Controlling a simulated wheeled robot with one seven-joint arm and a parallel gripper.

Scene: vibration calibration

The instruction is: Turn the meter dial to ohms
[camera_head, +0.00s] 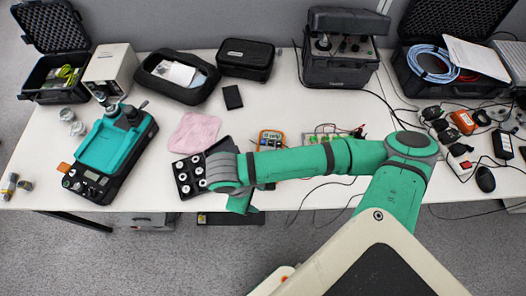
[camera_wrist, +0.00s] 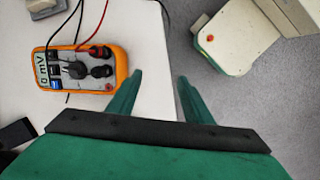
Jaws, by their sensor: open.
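An orange multimeter (camera_head: 271,138) lies on the white table, just beyond my forearm in the head view. It shows larger in the wrist view (camera_wrist: 116,60), at the upper left, with a black dial (camera_wrist: 77,70), a small display reading what looks like "0 mV" (camera_wrist: 41,70), and a red and a black lead plugged in. My gripper shows in the wrist view (camera_wrist: 160,84) with two green fingers apart and nothing between them. The fingers are near the table edge, to the right of the meter and not touching it. The dial's markings are too small to read.
A black tray of round parts (camera_head: 183,176) and a pink cloth (camera_head: 195,132) lie left of the meter. A green device (camera_head: 105,146) stands further left. A breadboard with wires (camera_head: 322,138) lies to the right. The table's front edge (camera_wrist: 170,55) is close to my fingers.

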